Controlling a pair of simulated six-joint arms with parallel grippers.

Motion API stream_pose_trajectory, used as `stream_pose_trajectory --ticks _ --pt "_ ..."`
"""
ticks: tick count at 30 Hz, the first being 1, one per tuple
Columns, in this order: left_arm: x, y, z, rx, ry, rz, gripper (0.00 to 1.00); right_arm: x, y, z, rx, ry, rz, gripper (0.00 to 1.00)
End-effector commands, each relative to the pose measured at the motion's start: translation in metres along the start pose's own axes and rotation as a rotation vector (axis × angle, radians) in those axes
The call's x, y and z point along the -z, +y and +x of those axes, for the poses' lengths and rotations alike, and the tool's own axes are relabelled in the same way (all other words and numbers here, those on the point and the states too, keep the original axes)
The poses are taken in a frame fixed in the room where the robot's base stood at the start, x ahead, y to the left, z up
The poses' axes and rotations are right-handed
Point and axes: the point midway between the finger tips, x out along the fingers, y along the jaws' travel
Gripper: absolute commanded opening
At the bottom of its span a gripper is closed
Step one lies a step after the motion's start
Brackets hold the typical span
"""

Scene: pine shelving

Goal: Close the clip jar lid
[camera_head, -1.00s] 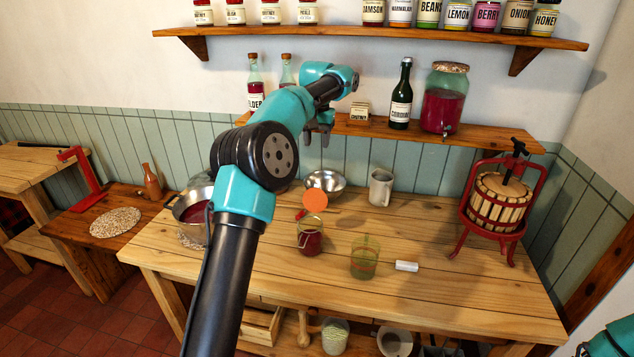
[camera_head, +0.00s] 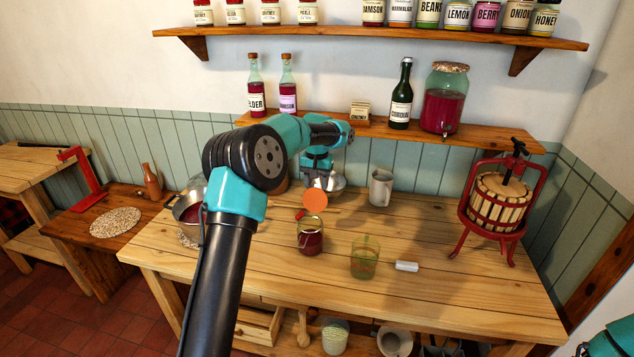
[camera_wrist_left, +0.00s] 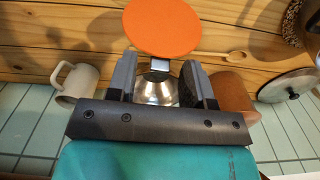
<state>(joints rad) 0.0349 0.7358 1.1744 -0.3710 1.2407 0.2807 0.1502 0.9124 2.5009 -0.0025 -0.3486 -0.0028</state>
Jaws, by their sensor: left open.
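The clip jar (camera_head: 310,240) stands on the pine bench with dark red contents. Its round orange lid (camera_head: 315,201) is open, tipped up at the back of the jar's mouth. In the left wrist view the lid (camera_wrist_left: 162,27) shows as a flat orange disc just beyond the fingertips. My left gripper (camera_head: 322,186) is behind and slightly above the lid, fingers pointing down. In the wrist view the gripper (camera_wrist_left: 160,78) is open, with nothing held between its fingers. The lid hides the jar in the wrist view. My right gripper is not in view.
A green-tinted glass (camera_head: 365,258) and a white cylinder (camera_head: 407,266) lie right of the jar. A red fruit press (camera_head: 498,203) stands at the right.

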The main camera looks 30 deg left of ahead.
Motion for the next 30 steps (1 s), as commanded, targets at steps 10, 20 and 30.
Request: stream_pose_trajectory --ticks 10,20,30 --pt "0.0000 0.0002 0.0018 0.000 0.000 0.000 0.42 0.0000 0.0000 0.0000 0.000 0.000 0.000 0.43" --pt "0.0000 0.0004 0.0018 0.000 0.000 0.000 0.10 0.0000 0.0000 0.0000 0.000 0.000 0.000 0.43" --pt "-0.0002 0.0004 0.0021 0.000 -0.001 0.000 0.00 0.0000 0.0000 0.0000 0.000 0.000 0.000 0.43"
